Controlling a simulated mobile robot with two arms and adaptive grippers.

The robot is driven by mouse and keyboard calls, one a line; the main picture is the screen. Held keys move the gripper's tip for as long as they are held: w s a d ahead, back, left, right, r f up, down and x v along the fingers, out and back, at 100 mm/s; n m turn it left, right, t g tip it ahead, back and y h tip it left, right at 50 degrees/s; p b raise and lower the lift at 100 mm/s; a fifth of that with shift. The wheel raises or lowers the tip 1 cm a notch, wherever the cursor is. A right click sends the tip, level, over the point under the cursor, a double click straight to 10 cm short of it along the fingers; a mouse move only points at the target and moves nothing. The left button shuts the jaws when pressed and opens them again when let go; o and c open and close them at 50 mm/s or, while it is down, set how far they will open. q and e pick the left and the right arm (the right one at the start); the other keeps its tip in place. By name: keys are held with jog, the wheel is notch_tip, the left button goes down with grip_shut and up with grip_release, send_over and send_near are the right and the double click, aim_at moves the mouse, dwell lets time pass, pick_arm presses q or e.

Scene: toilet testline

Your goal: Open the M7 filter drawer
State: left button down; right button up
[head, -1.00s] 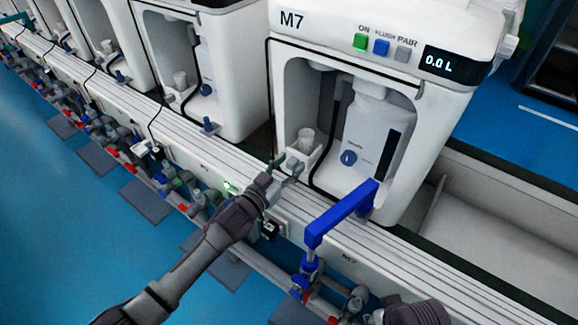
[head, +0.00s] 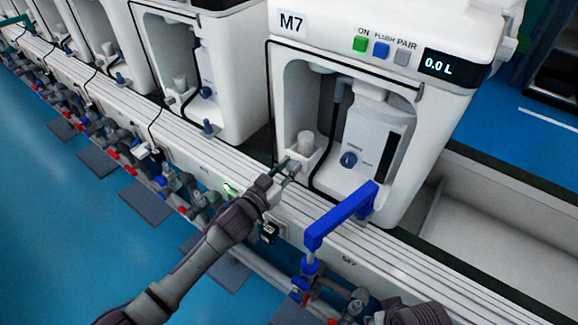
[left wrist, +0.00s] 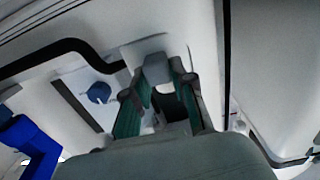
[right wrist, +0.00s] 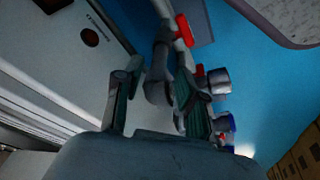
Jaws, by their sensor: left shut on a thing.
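The M7 machine (head: 440,100) is the large white unit with an open bay. At the bay's lower left is a small white drawer front (head: 306,160) with a pale cylinder (head: 305,142) above it. A grey handle juts from the front and shows in the left wrist view (left wrist: 157,70). My left gripper (head: 283,170) is at this handle, its two fingers shut on it from either side. The fingers partly hide the handle in the head view. My right gripper (right wrist: 155,85) is open, low near the pipes; only its arm's dark part shows in the head view.
A blue bar (head: 340,215) stands out in front of M7, right of my left gripper. A white rail (head: 390,275) runs below the machines. Pipes and valves, one with a red handle (right wrist: 184,30), lie near my right gripper. Blue floor is free at left.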

pick_arm(q)
jog(key=p+v, duration=0.2)
jog(key=v, duration=0.2)
jog(key=shift+r, duration=0.1)
jog(key=p+v, duration=0.2)
jog(key=v, duration=0.3)
jog(key=shift+p, duration=0.35)
pick_arm(e)
jog(key=s+f, duration=0.1)
jog(key=f, duration=0.7)
jog(key=s+f+g, duration=0.1)
jog(key=s+f, duration=0.1)
jog(key=f, duration=0.6)
jog(key=shift+s+f, duration=0.3)
jog(key=shift+f, duration=0.1)
jog(key=shift+d, duration=0.1)
pick_arm(q)
jog(key=c, duration=1)
grip_release()
jog(key=shift+o, duration=0.2)
jog(key=shift+s+a, duration=0.1)
jog(key=v, duration=1.2)
